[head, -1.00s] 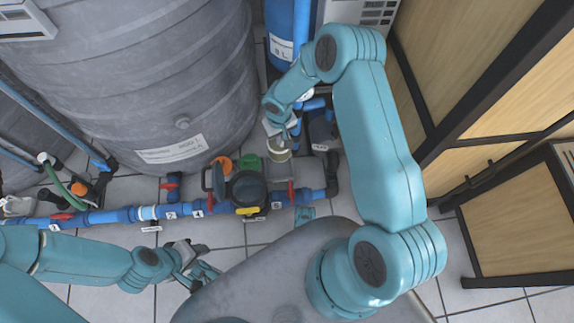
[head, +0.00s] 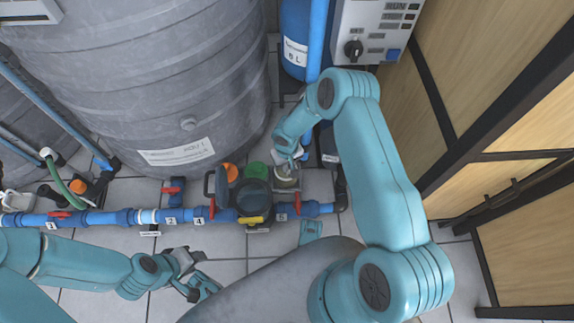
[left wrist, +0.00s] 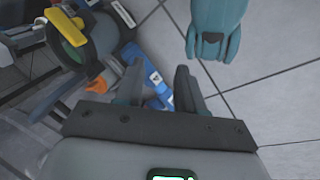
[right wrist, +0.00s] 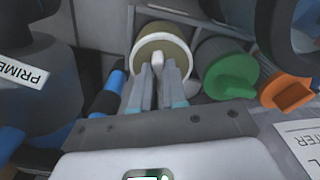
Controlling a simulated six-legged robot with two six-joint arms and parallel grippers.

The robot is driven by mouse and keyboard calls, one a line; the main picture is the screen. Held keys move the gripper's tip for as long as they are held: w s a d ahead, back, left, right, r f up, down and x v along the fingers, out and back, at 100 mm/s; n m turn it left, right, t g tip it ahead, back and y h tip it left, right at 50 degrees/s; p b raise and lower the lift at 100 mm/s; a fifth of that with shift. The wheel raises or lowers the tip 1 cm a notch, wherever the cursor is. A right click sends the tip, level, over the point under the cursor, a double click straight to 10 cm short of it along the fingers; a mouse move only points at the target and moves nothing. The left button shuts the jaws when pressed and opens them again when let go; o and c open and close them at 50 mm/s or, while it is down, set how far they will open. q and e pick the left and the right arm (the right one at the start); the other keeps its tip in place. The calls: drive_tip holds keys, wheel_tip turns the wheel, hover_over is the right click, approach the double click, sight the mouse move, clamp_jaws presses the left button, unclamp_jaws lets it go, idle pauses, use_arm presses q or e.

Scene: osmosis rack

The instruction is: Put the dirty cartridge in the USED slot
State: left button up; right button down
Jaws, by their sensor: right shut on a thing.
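The dirty cartridge (head: 287,183) is a beige round piece at the grey rack right of the green cap in the head view. In the right wrist view the cartridge (right wrist: 163,48) shows its beige face and pale grip tab. My right gripper (right wrist: 158,72) is shut on that tab; it also shows in the head view (head: 288,164). The cartridge is at a grey-walled compartment; I cannot tell how deep it sits. No USED label is readable. My left gripper (head: 194,285) is open and empty over the floor, also in the left wrist view (left wrist: 158,88).
A green cap (right wrist: 228,70) and an orange cap (right wrist: 288,92) sit beside the cartridge. A black filter housing (head: 253,197) and blue pipe (head: 110,217) with red valves lie in front. A big grey tank (head: 150,90) stands behind.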

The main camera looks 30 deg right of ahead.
drive_tip(key=shift+f, duration=0.1)
drive_tip(key=shift+f, duration=0.1)
drive_tip(key=c, duration=1.2)
unclamp_jaws()
drive_tip(key=shift+o, duration=0.2)
